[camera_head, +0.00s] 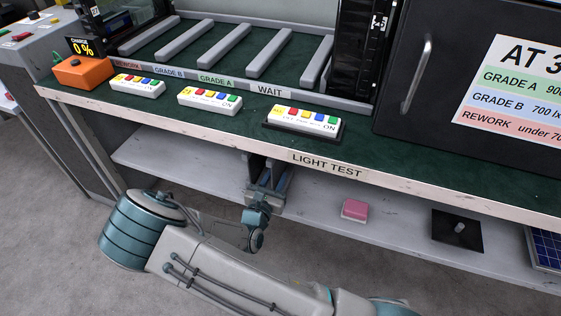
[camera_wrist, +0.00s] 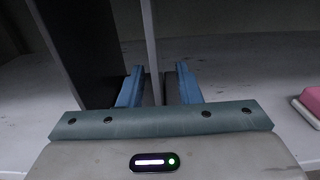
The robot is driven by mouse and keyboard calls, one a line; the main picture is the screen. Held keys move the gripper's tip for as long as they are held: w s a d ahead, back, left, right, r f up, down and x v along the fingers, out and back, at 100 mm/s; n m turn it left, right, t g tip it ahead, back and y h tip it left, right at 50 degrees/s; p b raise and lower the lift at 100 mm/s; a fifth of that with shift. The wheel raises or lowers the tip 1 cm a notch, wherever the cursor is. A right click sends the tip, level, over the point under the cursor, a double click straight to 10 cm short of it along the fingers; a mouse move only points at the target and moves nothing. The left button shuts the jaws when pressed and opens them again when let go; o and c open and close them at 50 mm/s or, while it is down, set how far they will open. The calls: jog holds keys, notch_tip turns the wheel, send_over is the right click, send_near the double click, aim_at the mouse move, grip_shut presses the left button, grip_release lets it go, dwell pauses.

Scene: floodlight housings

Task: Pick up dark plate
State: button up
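My gripper (camera_head: 265,193) reaches into the lower shelf under the bench, in front of upright dark panels (camera_head: 256,168). In the wrist view my gripper (camera_wrist: 158,88) has its two blue fingers apart, with a gap between them. A dark upright plate (camera_wrist: 85,45) stands just left of the fingers there. A thin grey upright edge (camera_wrist: 150,40) runs down to the gap; whether it lies between the fingers or behind them I cannot tell. A second dark item, a flat black square with a grey knob (camera_head: 457,240), lies on the shelf to the right.
A pink block (camera_head: 354,210) lies on the shelf (camera_head: 315,213) right of my gripper. A blue panel (camera_head: 546,247) lies at the far right. The bench edge (camera_head: 230,131) overhangs the shelf. White button boxes (camera_head: 210,98) stand on the bench. The left shelf is clear.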

aim_at(278, 171)
jog(key=shift+b+x, duration=0.3)
jog(key=shift+x, duration=1.2)
jog(key=shift+a, duration=0.1)
grip_shut()
jog(key=shift+r, duration=0.1)
